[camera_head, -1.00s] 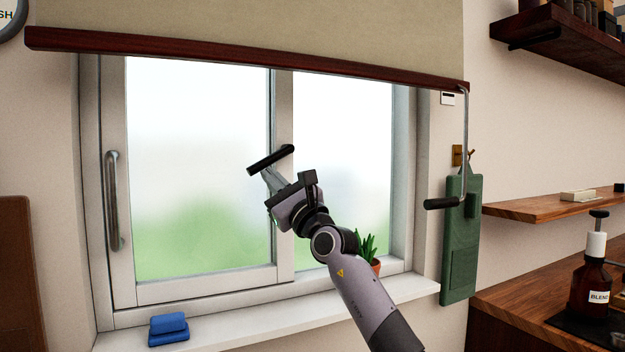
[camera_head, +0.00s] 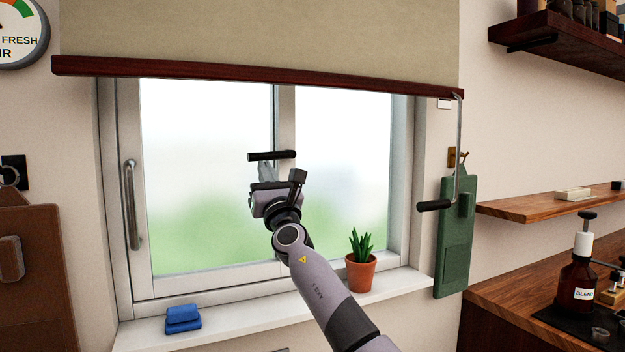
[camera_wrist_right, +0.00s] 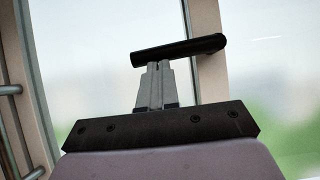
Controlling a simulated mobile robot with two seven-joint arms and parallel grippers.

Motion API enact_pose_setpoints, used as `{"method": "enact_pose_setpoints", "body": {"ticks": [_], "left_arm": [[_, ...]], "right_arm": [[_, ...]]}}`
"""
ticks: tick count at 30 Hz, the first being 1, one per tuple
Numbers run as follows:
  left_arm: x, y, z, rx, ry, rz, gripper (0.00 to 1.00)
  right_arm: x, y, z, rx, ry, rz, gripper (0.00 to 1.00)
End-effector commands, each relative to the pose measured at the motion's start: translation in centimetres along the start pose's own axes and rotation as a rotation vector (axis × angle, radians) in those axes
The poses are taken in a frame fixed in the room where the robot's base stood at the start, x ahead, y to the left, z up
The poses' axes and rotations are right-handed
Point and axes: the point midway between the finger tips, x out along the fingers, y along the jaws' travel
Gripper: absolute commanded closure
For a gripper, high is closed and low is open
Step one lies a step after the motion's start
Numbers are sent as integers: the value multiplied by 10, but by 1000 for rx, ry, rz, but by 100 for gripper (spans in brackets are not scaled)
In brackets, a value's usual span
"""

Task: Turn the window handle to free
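The window handle (camera_head: 271,155) is a black bar at the middle post of the window, lying close to horizontal. Its right end is at the post and its left end reaches over the left pane. My right gripper (camera_head: 267,171) is just below the bar, with its fingers pointing up at it. In the right wrist view the grey fingers (camera_wrist_right: 156,85) are close together and their tips meet the underside of the handle (camera_wrist_right: 178,48). The bar runs across both fingers, not between them. Whether the tips press on it is hard to tell. My left gripper is not in view.
A potted plant (camera_head: 361,262) and a blue folded cloth (camera_head: 183,319) are on the sill (camera_head: 235,325). A rolled blind with a dark rail (camera_head: 250,78) hangs above. A crank (camera_head: 435,205) and a green board (camera_head: 455,245) are at the right. A grey pull bar (camera_head: 131,205) is on the left sash.

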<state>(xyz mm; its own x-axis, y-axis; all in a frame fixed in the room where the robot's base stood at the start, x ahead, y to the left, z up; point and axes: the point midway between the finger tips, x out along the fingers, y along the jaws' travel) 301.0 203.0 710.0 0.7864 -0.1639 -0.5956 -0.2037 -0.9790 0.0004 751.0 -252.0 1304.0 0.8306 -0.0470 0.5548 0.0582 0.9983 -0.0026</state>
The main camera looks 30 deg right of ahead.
Motion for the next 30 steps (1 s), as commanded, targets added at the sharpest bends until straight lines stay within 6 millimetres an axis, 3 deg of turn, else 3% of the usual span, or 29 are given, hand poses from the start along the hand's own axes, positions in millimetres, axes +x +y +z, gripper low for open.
{"method": "enact_pose_setpoints", "body": {"ticks": [22, 30], "left_arm": [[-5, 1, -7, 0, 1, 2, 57], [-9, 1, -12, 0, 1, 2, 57]], "right_arm": [[4, 1, 3, 45, -3, -30, 100], [-9, 4, 2, 50, 0, -27, 100]]}}
